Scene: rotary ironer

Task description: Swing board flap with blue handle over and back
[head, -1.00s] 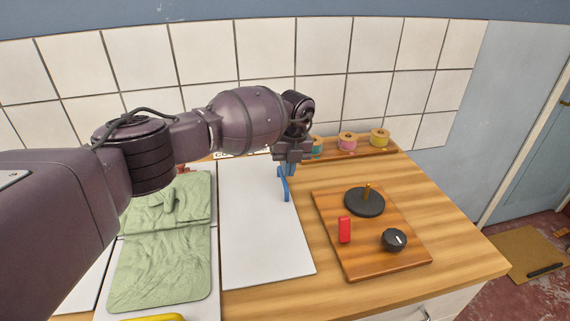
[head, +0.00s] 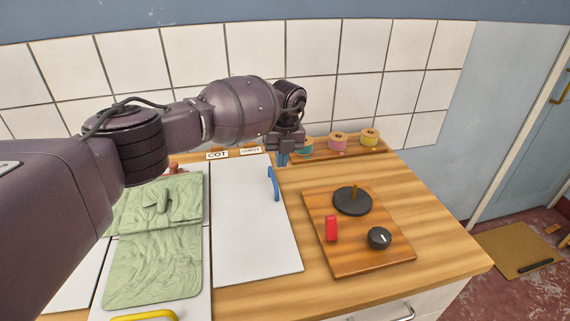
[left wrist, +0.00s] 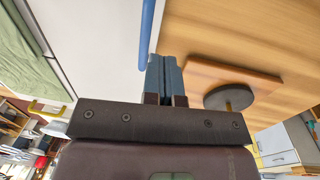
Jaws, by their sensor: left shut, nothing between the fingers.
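The white board flap (head: 255,240) lies flat on the wooden worktop, right of the green cloth. Its blue handle (head: 274,184) stands along the flap's right edge, towards the back. My left gripper (head: 283,159) is just behind and slightly right of the handle, apart from it in the head view. In the left wrist view its blue-grey fingers (left wrist: 165,75) are shut with nothing between them. The blue handle (left wrist: 147,35) runs close beside the fingertips there, and I cannot tell whether they touch. My right gripper is not in view.
A wooden board (head: 345,258) with a black disc (head: 352,203), red switch (head: 331,228) and black knob (head: 379,238) lies to the right. Thread spools (head: 338,140) stand on a rack at the back. Green cloth (head: 150,270) lies on the left, above a yellow handle (head: 146,316).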

